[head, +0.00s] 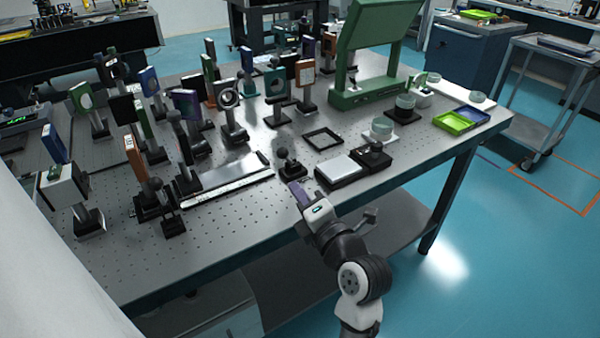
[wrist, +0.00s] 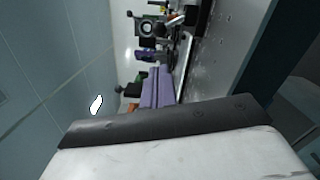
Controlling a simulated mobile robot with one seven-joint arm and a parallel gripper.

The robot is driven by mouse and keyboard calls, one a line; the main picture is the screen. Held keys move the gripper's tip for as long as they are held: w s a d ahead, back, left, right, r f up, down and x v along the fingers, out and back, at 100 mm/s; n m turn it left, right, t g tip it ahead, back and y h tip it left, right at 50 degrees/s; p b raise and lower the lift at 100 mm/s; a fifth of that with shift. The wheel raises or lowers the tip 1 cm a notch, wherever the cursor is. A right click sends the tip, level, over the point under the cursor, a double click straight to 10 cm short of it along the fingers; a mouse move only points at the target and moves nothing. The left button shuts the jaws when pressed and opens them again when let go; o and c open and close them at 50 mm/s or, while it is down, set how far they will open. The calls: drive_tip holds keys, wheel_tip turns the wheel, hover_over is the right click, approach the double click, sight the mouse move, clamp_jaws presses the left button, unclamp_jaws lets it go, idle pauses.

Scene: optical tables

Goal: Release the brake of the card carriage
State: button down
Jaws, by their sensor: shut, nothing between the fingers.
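A long low rail (head: 228,185) with a pale scale strip lies along the front of the optical table. An upright orange-edged card (head: 135,158) stands near its left end, beside a black ball-topped post (head: 152,187). I cannot tell for sure which part is the card carriage or its brake. My gripper (head: 296,192) is at the table's front edge, right of the rail and just in front of a black ball-knob on a square base (head: 291,168).
Several upright optics mounts crowd the table's left and middle. A flat pale-topped box (head: 338,168) and another ball-knob (head: 375,150) stand right of my gripper. A big green panel (head: 375,40) stands behind. Bare table (head: 235,225) lies in front of the rail.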

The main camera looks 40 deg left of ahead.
sight(286, 157)
drive_tip(key=shift+d+f, duration=0.2)
drive_tip(key=shift+f, duration=0.05)
drive_tip(key=shift+w+a+r, duration=0.15)
drive_tip(key=shift+a, duration=0.15)
drive_tip(key=p+x, duration=0.3)
drive_tip(key=x, duration=0.5)
drive_tip(key=shift+w+a+p, duration=0.3)
drive_tip(key=shift+a, duration=0.35)
